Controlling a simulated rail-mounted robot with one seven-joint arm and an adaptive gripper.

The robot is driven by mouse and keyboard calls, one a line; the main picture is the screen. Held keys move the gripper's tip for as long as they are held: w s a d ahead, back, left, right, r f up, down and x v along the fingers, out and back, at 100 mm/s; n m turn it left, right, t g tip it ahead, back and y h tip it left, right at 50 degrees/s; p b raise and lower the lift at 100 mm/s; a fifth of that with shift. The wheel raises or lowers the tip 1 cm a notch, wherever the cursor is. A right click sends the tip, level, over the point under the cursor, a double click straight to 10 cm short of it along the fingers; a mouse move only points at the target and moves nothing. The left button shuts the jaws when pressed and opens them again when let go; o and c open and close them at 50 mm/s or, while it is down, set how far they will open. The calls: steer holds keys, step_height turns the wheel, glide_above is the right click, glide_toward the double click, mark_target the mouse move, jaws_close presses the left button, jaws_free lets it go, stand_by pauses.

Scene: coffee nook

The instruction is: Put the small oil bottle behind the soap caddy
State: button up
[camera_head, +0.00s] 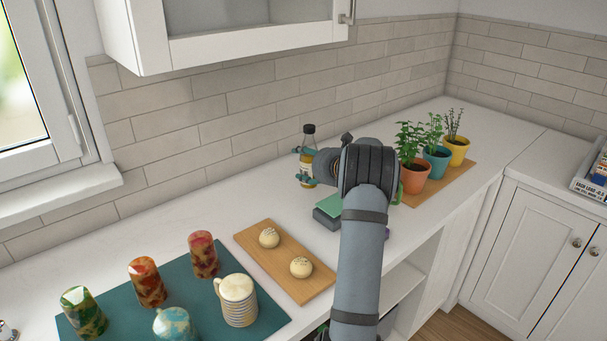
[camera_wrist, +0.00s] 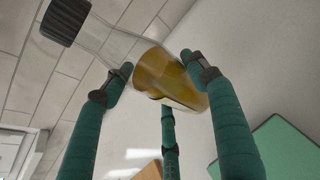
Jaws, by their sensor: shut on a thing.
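The small oil bottle (camera_head: 307,165) has a dark cap, a clear neck and amber oil low inside. My gripper (camera_head: 304,166) is shut around it and holds it upright near the back wall. The wrist view shows the bottle (camera_wrist: 167,78) between the green fingers of my gripper (camera_wrist: 160,78). A grey block with a green top, which looks like the soap caddy (camera_head: 327,210), sits on the counter in front of the bottle, partly hidden by my arm. Its green top (camera_wrist: 278,150) also seems to show in the wrist view. I cannot tell whether the bottle's base touches the counter.
Potted herbs in orange (camera_head: 413,178), teal (camera_head: 437,163) and yellow (camera_head: 457,151) pots stand on a board to the right. A wooden board (camera_head: 265,250) with two round buns and a teal mat (camera_head: 115,308) with several cups lie at left. Counter left of the bottle is clear.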

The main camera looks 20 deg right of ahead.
steer(key=shift+x, duration=0.85)
step_height(320, 180, down, 4)
steer(key=shift+w, duration=0.1)
steer(key=o, duration=1.4)
steer(key=shift+f, duration=0.2)
steer(key=shift+c, duration=0.2)
steer(key=o, duration=0.3)
steer(key=shift+r, duration=0.1)
steer(key=shift+o, duration=0.8)
steer(key=b+v, duration=0.2)
steer(key=v, duration=1)
